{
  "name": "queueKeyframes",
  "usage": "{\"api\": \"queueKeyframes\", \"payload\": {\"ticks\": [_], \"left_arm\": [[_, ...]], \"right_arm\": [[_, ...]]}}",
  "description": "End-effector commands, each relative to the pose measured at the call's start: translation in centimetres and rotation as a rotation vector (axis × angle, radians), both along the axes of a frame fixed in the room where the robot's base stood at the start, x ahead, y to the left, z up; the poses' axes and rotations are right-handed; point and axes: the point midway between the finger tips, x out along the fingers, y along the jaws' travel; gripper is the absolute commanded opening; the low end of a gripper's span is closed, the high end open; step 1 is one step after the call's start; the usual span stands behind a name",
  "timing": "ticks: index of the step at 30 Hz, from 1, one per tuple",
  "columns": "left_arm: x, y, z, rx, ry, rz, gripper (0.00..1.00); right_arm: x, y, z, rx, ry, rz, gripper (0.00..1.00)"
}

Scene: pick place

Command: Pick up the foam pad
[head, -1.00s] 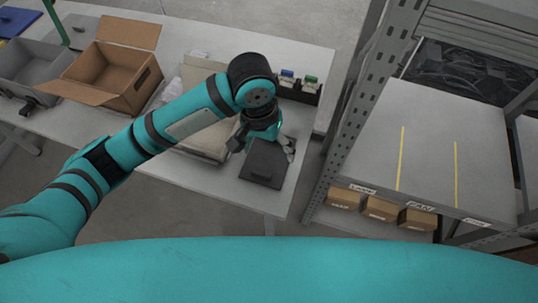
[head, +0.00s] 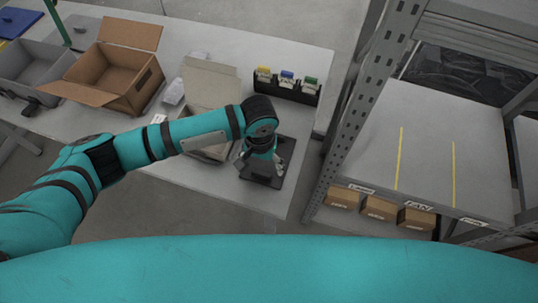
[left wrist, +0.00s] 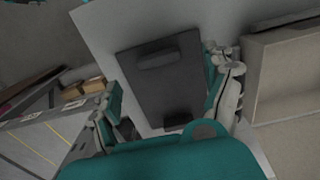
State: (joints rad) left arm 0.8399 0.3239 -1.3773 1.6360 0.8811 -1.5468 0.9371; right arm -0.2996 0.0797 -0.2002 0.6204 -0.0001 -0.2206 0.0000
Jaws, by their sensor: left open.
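A dark grey, flat, square board (head: 286,150) lies near the front right corner of the white table, partly hidden by my left gripper in the head view. In the left wrist view the board (left wrist: 160,88) carries a small dark block (left wrist: 158,59) at its far end and another (left wrist: 178,121) at its near end. I cannot tell which of these dark pieces is the foam pad. My left gripper (head: 260,168) is open above the board. My right gripper is not in view.
An open cardboard box (head: 212,88) stands just left of the board, partly behind my arm. A black holder (head: 287,91) with coloured-topped items is behind it. A larger brown box (head: 118,75) and grey bin (head: 27,70) stand further left. A metal shelf (head: 425,150) rises at right.

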Motion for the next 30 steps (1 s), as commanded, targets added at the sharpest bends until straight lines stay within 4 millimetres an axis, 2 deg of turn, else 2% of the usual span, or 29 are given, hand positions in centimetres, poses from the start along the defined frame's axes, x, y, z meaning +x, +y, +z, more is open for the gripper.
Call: {"api": "queueKeyframes", "payload": {"ticks": [9, 13, 19, 27, 30], "left_arm": [[0.0, 0.0, -4.2, 0.002, 0.003, 0.001, 0.85], [0.0, 0.0, -5.0, 0.001, 0.001, 0.000, 0.85], [0.0, 0.0, -5.0, 0.000, 0.000, 0.000, 0.83], [0.0, 0.0, -5.0, 0.000, 0.001, 0.000, 0.48], [0.0, 0.0, -5.0, 0.000, 0.001, 0.000, 0.38]], "right_arm": [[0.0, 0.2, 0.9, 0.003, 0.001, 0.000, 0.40], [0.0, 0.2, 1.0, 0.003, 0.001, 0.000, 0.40], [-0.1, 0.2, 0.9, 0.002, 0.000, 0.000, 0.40], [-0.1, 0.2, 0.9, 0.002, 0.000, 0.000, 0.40], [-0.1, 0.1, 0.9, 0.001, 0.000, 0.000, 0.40]]}}
